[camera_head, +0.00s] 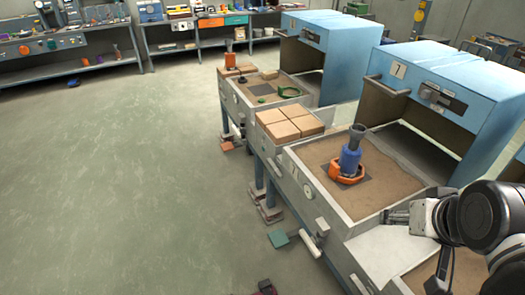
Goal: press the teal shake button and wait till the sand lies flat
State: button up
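A teal pad (278,239), the only teal button-like part I can make out, sits low at the front of the near station. The near sand box (316,179) holds brown sand that looks uneven, with a raised edge toward the hood. An orange clamp-like piece (343,176) lies on the sand around the foot of a blue part with a grey funnel-shaped top (352,152). My gripper (392,216) is over the near box's right corner, up and right of the teal pad and apart from it. Its fingers are seen side-on, so their opening is unclear.
Pale blocks (290,124) lie between the near box and a second sand box (229,90), which holds a green ring (288,92). Blue hoods (447,88) stand behind. A white lever (308,240) stands beside the teal pad. The floor at left (120,180) is clear.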

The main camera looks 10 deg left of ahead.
grip_shut()
dwell(1.4)
